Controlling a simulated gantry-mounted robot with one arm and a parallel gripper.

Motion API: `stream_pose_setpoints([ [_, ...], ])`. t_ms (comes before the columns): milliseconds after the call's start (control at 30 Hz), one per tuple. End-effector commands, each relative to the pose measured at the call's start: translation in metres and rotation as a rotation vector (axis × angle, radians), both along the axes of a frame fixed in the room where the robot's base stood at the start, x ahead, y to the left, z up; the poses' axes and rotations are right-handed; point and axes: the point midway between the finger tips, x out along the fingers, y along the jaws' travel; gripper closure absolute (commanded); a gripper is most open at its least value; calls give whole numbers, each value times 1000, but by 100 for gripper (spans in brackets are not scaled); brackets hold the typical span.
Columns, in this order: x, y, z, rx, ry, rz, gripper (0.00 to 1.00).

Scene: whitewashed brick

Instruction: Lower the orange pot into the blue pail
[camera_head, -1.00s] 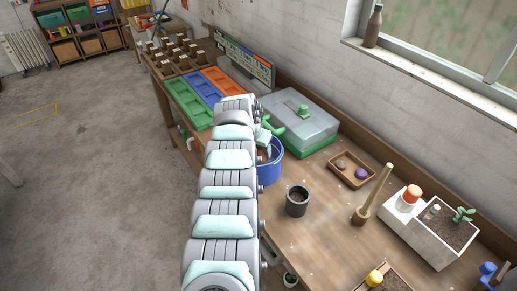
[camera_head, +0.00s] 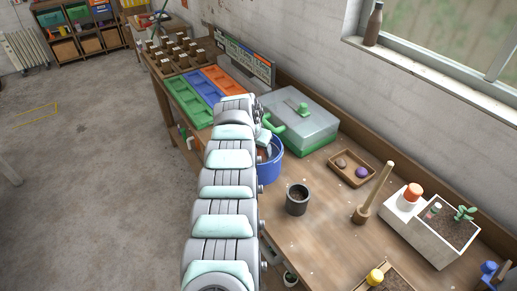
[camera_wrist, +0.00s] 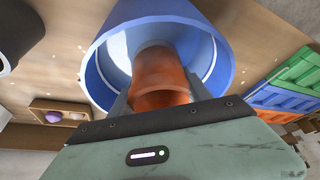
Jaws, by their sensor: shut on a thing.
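The orange pot (camera_wrist: 160,72) shows in the wrist view between the two fingers of my gripper (camera_wrist: 157,90), which is shut on it. The blue pail (camera_wrist: 98,72) lies behind the pot in that view, its round opening surrounding much of the pot. The pot's far end overlaps the pail's interior; its exact depth is hard to judge. In the head view the blue pail (camera_head: 270,170) stands on the bench, partly hidden by my arm. My gripper is over the pail there, and the pot is mostly hidden.
A dark cup (camera_head: 297,200) stands close to the pail. A clear-lidded green box (camera_head: 302,125) is behind it. Colored trays (camera_head: 205,88) lie beyond. A small wooden tray (camera_head: 352,168), a wooden tool (camera_head: 372,195) and a white planter (camera_head: 430,235) are to the right.

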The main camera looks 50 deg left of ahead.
Motion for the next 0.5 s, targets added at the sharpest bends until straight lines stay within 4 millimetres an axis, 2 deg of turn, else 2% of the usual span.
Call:
stream_pose_setpoints([
  [500, 0, 0, -8, 0, 0, 0, 97],
])
